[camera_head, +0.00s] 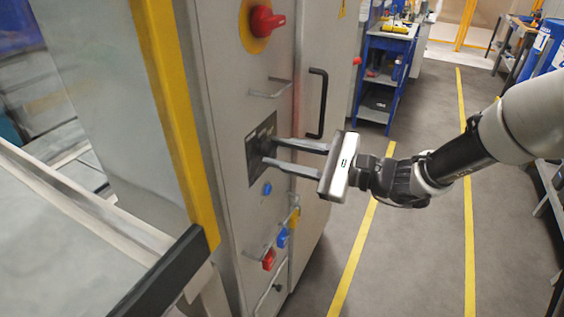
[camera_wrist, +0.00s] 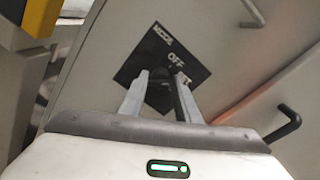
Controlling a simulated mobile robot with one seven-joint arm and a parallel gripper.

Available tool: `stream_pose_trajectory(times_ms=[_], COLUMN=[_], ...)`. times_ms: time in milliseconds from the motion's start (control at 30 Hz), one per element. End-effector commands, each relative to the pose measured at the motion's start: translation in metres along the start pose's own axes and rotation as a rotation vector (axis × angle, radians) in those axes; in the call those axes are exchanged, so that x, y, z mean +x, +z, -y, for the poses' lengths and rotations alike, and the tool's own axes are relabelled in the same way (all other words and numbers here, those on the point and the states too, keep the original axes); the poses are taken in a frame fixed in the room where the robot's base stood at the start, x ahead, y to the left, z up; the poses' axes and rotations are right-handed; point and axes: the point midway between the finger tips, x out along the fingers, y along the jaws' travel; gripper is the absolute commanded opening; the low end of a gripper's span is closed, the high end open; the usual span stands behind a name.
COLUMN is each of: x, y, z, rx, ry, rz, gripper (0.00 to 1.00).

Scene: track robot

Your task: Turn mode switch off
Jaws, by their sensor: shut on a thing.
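The mode switch (camera_wrist: 160,92) is a dark knob on a black square plate (camera_wrist: 152,52), set on a grey cabinet panel. The plate reads "OFF" near its middle, and other lettering is partly covered by the fingers. In the head view the black plate (camera_head: 252,160) is on the cabinet front. My gripper (camera_head: 268,152) reaches it from the right, with its two long fingers at the knob. In the wrist view my gripper (camera_wrist: 158,82) has one finger on each side of the knob, shut on it. The knob's exact angle is hard to tell behind the fingers.
A red knob on a yellow disc (camera_head: 266,20) is above the plate. A black handle (camera_head: 317,103) and a metal handle (camera_head: 270,88) stick out nearby. Blue buttons and a red knob (camera_head: 268,260) are below. The floor to the right is open.

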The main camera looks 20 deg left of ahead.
Motion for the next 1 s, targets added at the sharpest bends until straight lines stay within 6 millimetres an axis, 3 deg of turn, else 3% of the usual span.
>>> stream_pose_trajectory(times_ms=[600, 1000], x=[-0.0005, -0.0009], y=[-0.0011, 0.0008], z=[-0.0007, 0.0003], rx=[-0.563, -0.772], ry=[-0.016, -0.022], rz=[-0.034, -0.046], gripper=[0.07, 0.07])
